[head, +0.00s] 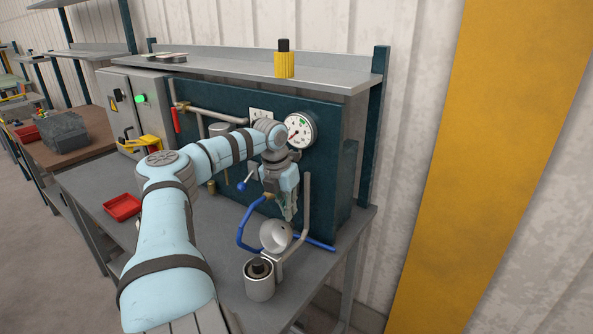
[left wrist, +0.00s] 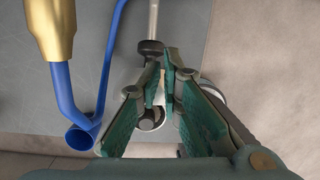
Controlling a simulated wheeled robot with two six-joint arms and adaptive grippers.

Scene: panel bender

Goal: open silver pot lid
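The silver pot (head: 259,284) stands on the bench's front right part, with a dark round piece in its top. A silver, dish-shaped lid (head: 276,236) stands tilted up behind the pot, its hollow face showing, by a bent metal arm. My left gripper (head: 290,216) points down just above and behind the lid; I cannot tell if it touches. In the left wrist view my left gripper's fingers (left wrist: 162,78) nearly meet, with a narrow gap and nothing clearly held. They hide much of what lies below. My right gripper is not in view.
A blue bent pipe (head: 245,232) runs beside the lid; it also shows in the left wrist view (left wrist: 77,105). A pressure gauge (head: 299,130) and red-handled valve (head: 175,120) are on the back panel. A red tray (head: 122,207) sits on the bench at left.

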